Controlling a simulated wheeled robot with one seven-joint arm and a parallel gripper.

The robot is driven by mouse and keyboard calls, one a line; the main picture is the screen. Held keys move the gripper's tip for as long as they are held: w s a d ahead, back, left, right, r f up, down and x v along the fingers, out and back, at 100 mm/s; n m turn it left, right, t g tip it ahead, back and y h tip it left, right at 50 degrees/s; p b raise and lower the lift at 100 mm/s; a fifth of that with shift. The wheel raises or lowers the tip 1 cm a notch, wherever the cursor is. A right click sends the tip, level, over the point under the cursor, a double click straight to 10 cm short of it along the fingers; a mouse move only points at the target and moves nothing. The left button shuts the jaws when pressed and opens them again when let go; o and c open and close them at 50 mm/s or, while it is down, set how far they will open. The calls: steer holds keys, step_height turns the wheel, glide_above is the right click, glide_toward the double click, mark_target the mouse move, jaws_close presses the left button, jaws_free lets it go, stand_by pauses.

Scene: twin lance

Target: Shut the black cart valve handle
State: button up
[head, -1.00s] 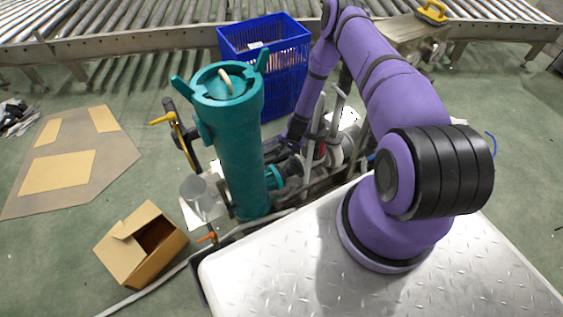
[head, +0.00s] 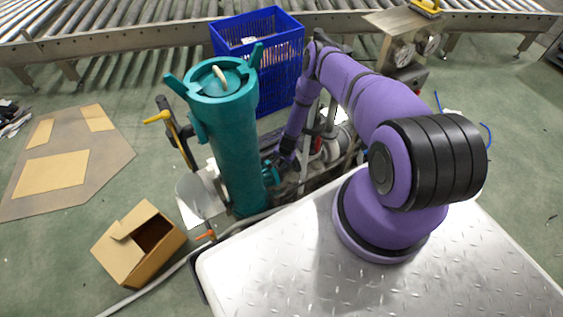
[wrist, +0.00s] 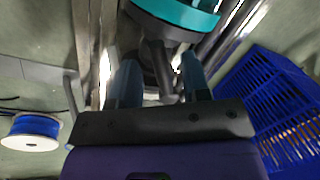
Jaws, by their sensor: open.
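In the wrist view, a dark handle-like piece (wrist: 160,65), which looks like the black valve handle, stands between the two fingers of my gripper (wrist: 158,72). The fingers are apart, one on each side of it; I cannot tell whether either touches it. In the head view, my gripper (head: 273,172) is low, close beside the right side of the tall teal cylinder (head: 236,150) on the cart. The black handle cannot be made out there among the pipes and my arm. A teal part (wrist: 180,10) shows just beyond the handle in the wrist view.
A blue crate (head: 280,70) stands behind the cylinder; it is also at the right of the wrist view (wrist: 275,105). Grey pipes (head: 325,150) crowd the right of my gripper. A yellow handle (head: 157,117) and an orange one (head: 205,236) are on the cart's left. A cardboard box (head: 135,248) lies open on the floor.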

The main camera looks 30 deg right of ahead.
steer(key=shift+w+f, duration=0.1)
steer(key=shift+f, duration=0.3)
jaws_close()
steer(key=s+d+n+g+y, duration=0.1)
steer(key=d+n, duration=0.4)
steer(key=n, duration=0.7)
steer(key=shift+s+d+g, duration=0.4)
steer(key=shift+s+g, duration=0.1)
steer(key=shift+s, duration=0.45)
